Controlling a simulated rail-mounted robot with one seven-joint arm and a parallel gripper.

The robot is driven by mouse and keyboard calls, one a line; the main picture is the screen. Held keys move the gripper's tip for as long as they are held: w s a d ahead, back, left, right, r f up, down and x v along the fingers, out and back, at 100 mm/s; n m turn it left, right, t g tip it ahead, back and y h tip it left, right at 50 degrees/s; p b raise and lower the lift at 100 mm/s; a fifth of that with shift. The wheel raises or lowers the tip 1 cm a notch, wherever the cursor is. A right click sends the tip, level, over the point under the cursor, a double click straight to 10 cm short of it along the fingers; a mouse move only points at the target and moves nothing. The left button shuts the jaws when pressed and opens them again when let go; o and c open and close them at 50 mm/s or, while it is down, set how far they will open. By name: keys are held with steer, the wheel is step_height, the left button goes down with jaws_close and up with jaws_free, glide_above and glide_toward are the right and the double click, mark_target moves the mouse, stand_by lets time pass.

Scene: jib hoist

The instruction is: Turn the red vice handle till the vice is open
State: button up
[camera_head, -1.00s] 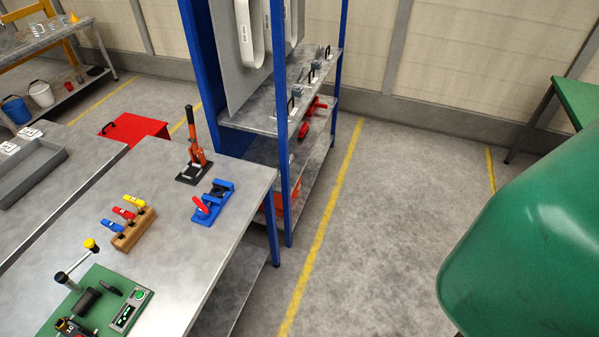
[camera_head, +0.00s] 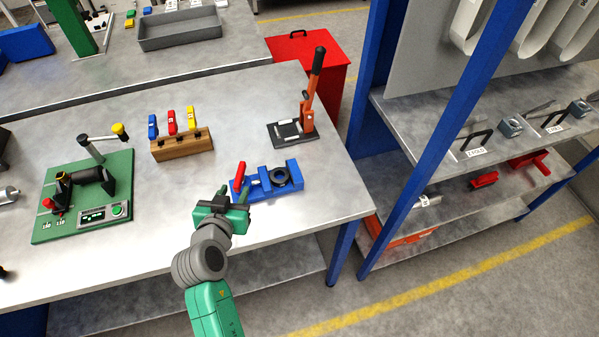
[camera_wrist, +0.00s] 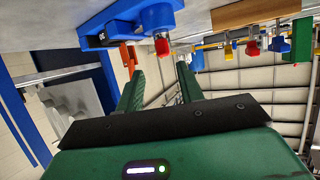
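The blue vice (camera_head: 282,187) sits near the right edge of the metal bench, with a dark ring-shaped part at its jaws. Its red handle (camera_head: 239,176) stands up at the vice's left end. My gripper (camera_head: 234,192) is just in front of the handle, open, with nothing between its fingers. In the wrist view the vice (camera_wrist: 130,18) is at the top, and the red handle's end (camera_wrist: 161,46) shows beyond and between the two spread green fingers (camera_wrist: 160,88). The handle looks apart from the fingers. The jaw gap cannot be judged.
An orange-handled lever press (camera_head: 308,105) stands behind the vice. A wooden block (camera_head: 182,146) with coloured-handled tools is at its left, and a green fixture (camera_head: 85,195) lies further left. A blue-posted shelf (camera_head: 440,130) stands right of the bench.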

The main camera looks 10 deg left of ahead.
mark_target(238, 176)
steer(key=x, duration=0.2)
steer(key=b+x, duration=0.1)
steer(key=x, duration=0.2)
steer(key=a+b+x, duration=0.1)
steer(key=x, duration=0.1)
steer(key=shift+w+f, duration=0.1)
steer(key=shift+w, duration=0.15)
steer(key=shift+d, duration=0.1)
jaws_close()
